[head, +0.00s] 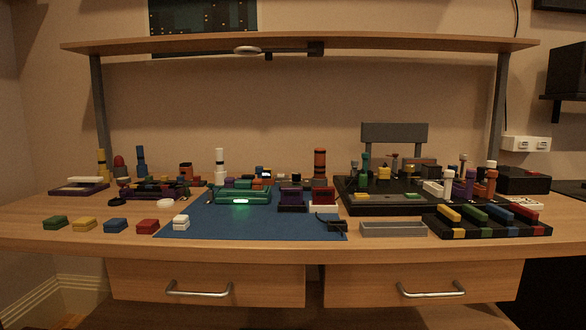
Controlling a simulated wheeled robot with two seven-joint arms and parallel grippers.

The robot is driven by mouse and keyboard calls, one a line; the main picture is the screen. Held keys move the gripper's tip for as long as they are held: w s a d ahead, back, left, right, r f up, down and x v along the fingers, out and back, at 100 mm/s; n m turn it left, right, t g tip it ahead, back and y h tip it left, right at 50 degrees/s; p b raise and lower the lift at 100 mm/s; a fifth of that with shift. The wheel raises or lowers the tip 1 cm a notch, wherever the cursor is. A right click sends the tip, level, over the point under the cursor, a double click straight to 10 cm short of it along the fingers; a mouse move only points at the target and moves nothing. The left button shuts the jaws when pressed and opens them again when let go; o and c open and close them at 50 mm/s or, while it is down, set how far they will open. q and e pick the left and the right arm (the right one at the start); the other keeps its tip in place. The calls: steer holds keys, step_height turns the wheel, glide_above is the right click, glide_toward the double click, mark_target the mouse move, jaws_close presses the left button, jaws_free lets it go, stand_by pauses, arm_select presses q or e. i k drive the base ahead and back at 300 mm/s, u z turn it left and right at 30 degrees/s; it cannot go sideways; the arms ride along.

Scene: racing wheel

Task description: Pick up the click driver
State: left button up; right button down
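I cannot tell which of the many small items on the wooden desk (75,237) is the click driver. Candidates are too small and dim to name. Upright cylindrical pieces stand along the back: a white one (220,165), a red and black one (320,165), a blue one (141,162) and a yellow one (102,163). More upright pieces stand on the black tray (375,209) at the right. Neither of my grippers is in view.
A blue mat (255,223) covers the middle, with a green glowing device (243,196) on it. Small coloured blocks line the front left. A grey tray (393,229) and black rack (487,231) sit front right. A shelf (300,43) hangs overhead.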

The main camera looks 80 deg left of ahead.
mark_target(320, 153)
steer(key=k, duration=0.85)
steer(key=u, duration=0.25)
